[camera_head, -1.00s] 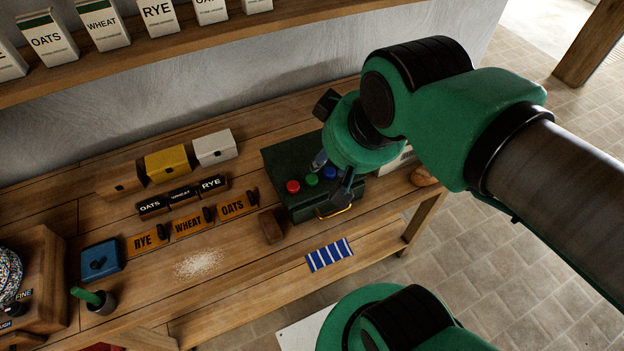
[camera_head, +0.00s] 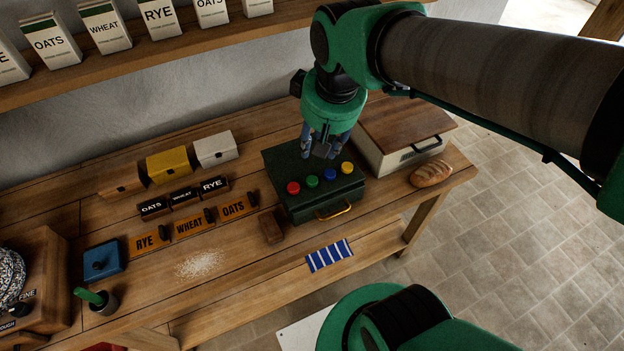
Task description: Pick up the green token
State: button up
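The green token (camera_head: 312,181) rests on top of the dark green box (camera_head: 290,213), in a row with a red token (camera_head: 293,188), a blue token (camera_head: 330,174) and a yellow token (camera_head: 347,167). My gripper (camera_head: 320,150) points down above the back part of the box lid, behind the row. Its fingers look apart with nothing seen between them. No token is hidden; the height of the fingertips above the lid is hard to tell.
A bread box (camera_head: 400,148) and a loaf (camera_head: 431,174) stand at the right. A brown block (camera_head: 271,227) and a striped cloth (camera_head: 329,255) lie near the front. Orange labelled plates (camera_head: 188,224) sit left. A shelf (camera_head: 150,52) with cartons runs along the wall.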

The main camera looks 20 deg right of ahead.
jog(key=w+d+f+n+g+p, duration=0.1)
jog(key=w+d+f+g, duration=0.1)
jog(key=w+f, duration=0.7)
notch_tip(320, 180, down, 2)
jog(key=shift+w+d+f+n+g, duration=0.15)
jog(key=shift+d+n+g, duration=0.25)
jog(key=shift+g, duration=0.2)
jog(key=b, duration=0.2)
send_over(313, 180)
jog(key=shift+a+f, duration=0.1)
jog(key=shift+f, duration=4.1)
jog(key=shift+f+b, duration=0.65)
jog(key=shift+f, duration=1.95)
jog(key=c, duration=0.6)
